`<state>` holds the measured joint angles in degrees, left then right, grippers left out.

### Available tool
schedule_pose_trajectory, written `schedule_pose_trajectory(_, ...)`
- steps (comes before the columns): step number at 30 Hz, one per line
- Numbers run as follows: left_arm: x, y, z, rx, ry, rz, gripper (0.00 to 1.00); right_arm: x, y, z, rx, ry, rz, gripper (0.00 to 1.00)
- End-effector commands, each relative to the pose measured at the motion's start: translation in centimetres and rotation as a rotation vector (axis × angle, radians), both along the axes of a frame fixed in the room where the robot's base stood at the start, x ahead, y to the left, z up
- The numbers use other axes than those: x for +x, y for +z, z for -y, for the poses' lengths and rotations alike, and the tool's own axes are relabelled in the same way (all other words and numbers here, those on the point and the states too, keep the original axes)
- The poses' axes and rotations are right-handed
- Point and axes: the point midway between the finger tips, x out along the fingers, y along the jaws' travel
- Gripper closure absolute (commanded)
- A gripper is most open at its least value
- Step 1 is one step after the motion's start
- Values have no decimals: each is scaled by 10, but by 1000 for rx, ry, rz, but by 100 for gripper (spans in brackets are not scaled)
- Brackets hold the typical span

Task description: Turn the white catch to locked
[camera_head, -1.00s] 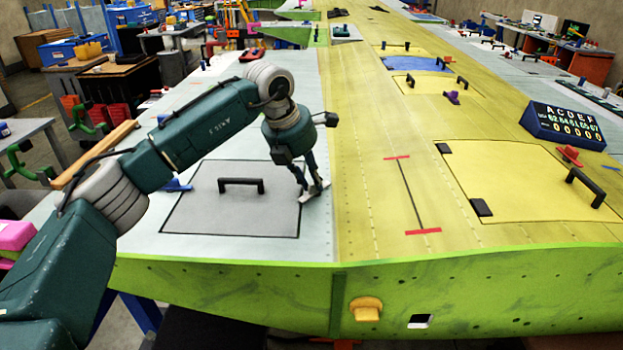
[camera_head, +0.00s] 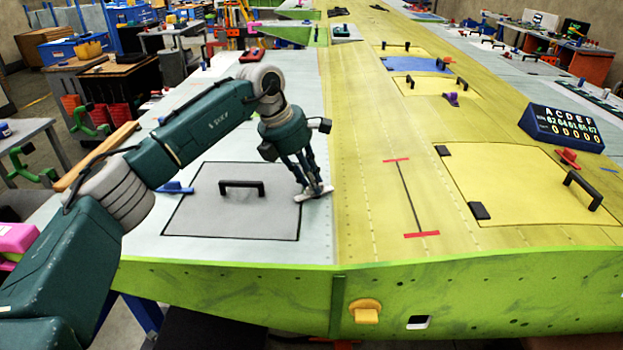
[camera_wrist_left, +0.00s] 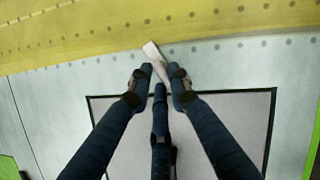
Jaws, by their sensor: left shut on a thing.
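The white catch (camera_head: 308,194) sits at the right edge of the grey hatch panel (camera_head: 215,215), on the pale wing skin near the yellow section. My left gripper (camera_head: 312,188) is over it, pointing down, with its fingers shut on the catch. In the left wrist view the catch (camera_wrist_left: 155,56) shows as a pale bar between the fingertips (camera_wrist_left: 160,76), tilted in the picture. The fingers hide part of it. My right gripper is not in view.
A black handle (camera_head: 242,186) stands on the grey panel. A blue catch (camera_head: 175,188) is at the panel's left edge. To the right lie a yellow hatch (camera_head: 530,180), a red catch (camera_head: 568,157) and a dark counter box (camera_head: 562,126).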

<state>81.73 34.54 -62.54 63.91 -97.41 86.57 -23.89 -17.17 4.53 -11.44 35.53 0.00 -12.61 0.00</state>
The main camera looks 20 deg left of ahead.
Motion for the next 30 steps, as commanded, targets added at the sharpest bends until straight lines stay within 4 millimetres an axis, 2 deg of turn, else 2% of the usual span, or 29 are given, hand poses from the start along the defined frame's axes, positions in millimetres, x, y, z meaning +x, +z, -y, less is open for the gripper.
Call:
schedule_pose_trajectory(1,4,9,1,-9,-13,16,100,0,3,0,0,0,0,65)
schedule_pose_trajectory(30,6,8,1,-7,-298,14,100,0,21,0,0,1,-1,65)
